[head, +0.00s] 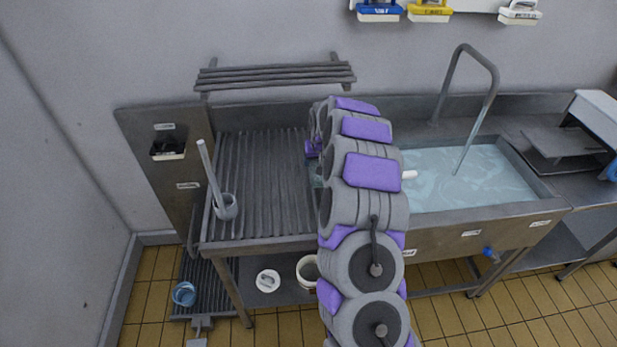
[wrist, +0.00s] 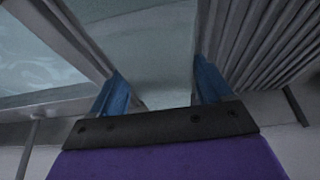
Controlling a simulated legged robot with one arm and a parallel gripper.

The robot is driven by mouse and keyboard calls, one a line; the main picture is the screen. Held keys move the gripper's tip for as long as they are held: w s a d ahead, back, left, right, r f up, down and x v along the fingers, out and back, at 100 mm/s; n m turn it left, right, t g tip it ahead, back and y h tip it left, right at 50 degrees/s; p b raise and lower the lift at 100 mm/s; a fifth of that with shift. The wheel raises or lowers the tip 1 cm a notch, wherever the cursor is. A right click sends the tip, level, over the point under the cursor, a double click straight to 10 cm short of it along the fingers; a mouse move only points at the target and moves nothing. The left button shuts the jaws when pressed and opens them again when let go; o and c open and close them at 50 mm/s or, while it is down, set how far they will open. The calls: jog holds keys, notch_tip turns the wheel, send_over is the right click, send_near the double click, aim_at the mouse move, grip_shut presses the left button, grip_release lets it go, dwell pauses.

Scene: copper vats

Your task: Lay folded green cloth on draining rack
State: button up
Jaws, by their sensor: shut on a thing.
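The folded green cloth (wrist: 165,75) shows as a pale grey-green surface between my blue fingertips in the wrist view; its edges are hard to make out. In the head view only a small pale teal patch (head: 315,172) shows beside my arm, probably the cloth. My gripper (wrist: 160,92) is shut on it. In the head view my arm hides most of the gripper, at the right edge of the ribbed grey draining rack (head: 262,185). The rack's ribs also show at upper right in the wrist view (wrist: 272,40). I cannot tell whether the cloth touches the rack.
The water-filled sink (head: 470,180) with a tall tap (head: 493,85) lies to the right. A slatted wall shelf (head: 275,77) hangs above. The rack's middle looks clear.

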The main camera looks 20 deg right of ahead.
jog(key=f, duration=0.1)
jog(key=d+f, duration=0.1)
jog(key=f, duration=0.2)
jog(key=shift+d+f+b, duration=0.3)
jog(key=shift+f+b, duration=0.1)
jog(key=f, duration=0.1)
jog(key=a+f, duration=0.1)
jog(key=shift+a+f+b, duration=0.1)
jog(key=shift+f+b, duration=0.2)
jog(key=shift+r, duration=0.15)
jog(key=o, duration=1.1)
jog(key=shift+d+f, duration=0.2)
jog(key=shift+d, duration=0.2)
jog(key=shift+a, duration=0.1)
jog(key=shift+a+r, duration=0.1)
jog(key=shift+a, duration=0.1)
